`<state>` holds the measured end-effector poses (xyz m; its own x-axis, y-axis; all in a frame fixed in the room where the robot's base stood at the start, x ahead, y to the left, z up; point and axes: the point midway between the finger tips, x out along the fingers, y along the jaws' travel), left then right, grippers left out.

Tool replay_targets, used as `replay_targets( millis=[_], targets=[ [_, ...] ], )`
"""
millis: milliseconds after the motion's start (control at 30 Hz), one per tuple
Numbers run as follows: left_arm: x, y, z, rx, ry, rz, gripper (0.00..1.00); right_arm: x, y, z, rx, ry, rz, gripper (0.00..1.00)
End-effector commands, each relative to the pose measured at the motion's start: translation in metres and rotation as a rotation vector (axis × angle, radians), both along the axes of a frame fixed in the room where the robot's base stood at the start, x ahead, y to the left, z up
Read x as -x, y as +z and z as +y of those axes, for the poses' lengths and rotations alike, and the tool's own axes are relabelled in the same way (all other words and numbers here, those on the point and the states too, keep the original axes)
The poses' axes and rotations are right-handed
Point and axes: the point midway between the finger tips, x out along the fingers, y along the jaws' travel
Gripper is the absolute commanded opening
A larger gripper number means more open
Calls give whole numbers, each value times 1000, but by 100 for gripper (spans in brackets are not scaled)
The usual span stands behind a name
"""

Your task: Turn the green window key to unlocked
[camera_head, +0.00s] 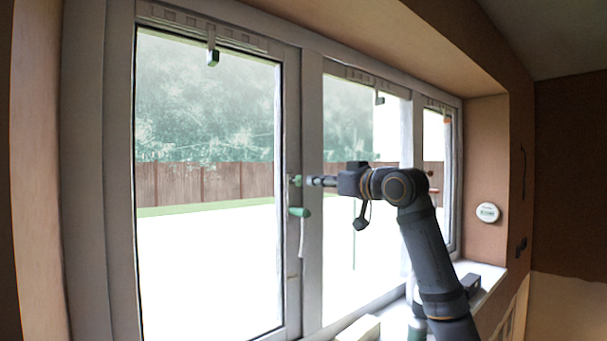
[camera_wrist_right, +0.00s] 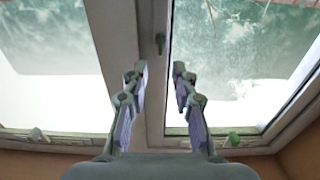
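A small green piece (camera_head: 297,181), which looks like the green window key, sits on the upright frame right of the large left pane. A green handle-like piece (camera_head: 299,212) sticks out just below it. I cannot tell which way the key is turned. My right gripper (camera_head: 313,181) is level with the key, its tips close to it; contact is unclear. In the right wrist view, my right gripper (camera_wrist_right: 160,70) has its two fingers apart with nothing between them. A small dark fitting (camera_wrist_right: 160,43) shows on the frame beyond the tips. My left gripper is not in view.
A pale cord hangs below the green handle. A round white device (camera_head: 488,212) is on the right wall. Objects stand on the sill (camera_head: 480,270) around my right arm.

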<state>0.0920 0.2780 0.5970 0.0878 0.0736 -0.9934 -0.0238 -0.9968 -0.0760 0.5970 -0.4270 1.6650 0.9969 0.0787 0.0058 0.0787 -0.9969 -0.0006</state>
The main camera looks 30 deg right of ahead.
Motion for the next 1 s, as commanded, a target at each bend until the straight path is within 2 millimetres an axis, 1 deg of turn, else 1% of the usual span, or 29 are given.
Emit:
replay_targets(
  millis=[33, 100, 200, 333, 467, 667, 700, 900, 1000],
  targets=[
    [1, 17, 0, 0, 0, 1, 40, -13, 8, 2, -5, 4, 3, 27],
    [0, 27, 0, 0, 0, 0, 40, -28, 8, 3, -5, 4, 5, 27],
    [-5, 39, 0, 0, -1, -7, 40, -46, 6, 5, -3, 2, 4, 27],
    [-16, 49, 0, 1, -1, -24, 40, -62, 4, 6, -2, 2, 2, 27],
    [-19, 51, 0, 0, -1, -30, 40, -69, 1, 5, 0, -1, 2, 27],
    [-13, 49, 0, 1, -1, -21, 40, -69, 0, 6, 1, -1, 2, 27],
    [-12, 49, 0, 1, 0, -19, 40, -69, 0, 6, 1, -1, 2, 26],
    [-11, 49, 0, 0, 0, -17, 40, -69, 0, 6, 1, -1, 1, 0],
    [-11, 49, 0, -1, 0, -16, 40, -69, 0, 6, 1, -1, 1, 0]
  ],
)
